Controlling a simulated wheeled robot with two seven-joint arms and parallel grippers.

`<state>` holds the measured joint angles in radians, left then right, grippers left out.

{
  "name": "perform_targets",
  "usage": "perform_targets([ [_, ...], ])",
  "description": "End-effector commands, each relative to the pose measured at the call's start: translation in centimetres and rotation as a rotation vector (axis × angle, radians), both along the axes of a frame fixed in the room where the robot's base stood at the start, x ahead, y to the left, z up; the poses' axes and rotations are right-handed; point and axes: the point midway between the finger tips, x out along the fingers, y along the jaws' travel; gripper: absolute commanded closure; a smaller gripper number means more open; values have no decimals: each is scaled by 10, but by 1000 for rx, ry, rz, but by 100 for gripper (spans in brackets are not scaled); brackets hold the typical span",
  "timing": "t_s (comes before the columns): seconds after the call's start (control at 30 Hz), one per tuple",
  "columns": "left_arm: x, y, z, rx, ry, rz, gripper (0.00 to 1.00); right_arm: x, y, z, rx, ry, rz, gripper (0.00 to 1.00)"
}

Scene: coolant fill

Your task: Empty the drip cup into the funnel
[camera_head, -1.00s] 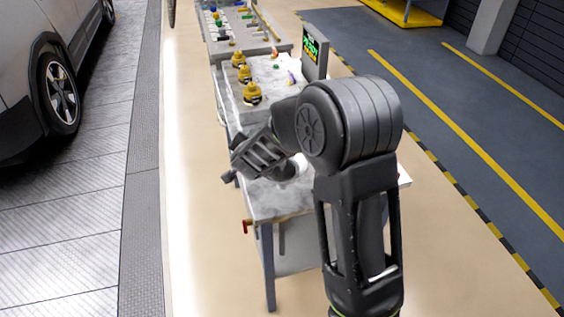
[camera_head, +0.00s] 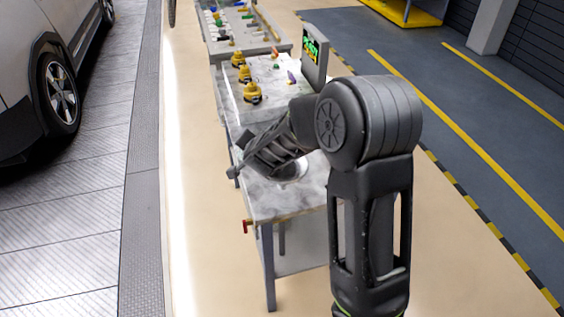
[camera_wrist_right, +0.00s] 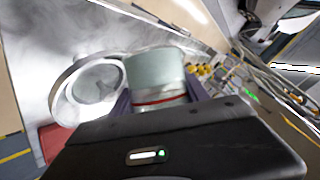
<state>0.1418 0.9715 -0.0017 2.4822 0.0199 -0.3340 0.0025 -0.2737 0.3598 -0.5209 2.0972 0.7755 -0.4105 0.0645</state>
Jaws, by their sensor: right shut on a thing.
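In the right wrist view my right gripper (camera_wrist_right: 157,100) is shut on a pale grey-green cup (camera_wrist_right: 155,72) with a red band. To the left of the cup is a wide round rim with a grey hollow, which looks like the funnel (camera_wrist_right: 62,98). I cannot tell whether cup and rim touch, and the cup's contents are hidden. In the head view my right arm reaches over the near bench, and the cup cannot be made out. A pale round thing (camera_head: 292,172) shows partly beneath the arm; I cannot tell if it is the funnel. My left gripper is not in view.
The grey bench top (camera_head: 275,202) is bare at its near end. Several yellow-and-black items (camera_head: 252,93) stand farther back, beside a small lit display (camera_head: 314,50). A tray (camera_head: 240,45) of small parts lies beyond. A car (camera_head: 45,75) stands at left.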

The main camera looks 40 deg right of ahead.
Motion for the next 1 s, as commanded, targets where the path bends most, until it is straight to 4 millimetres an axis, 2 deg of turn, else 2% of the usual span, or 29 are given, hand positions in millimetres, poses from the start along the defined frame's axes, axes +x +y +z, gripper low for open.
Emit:
perform_targets([
  [1.0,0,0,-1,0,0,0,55,0,0,-1,130,-46,1,93],
])
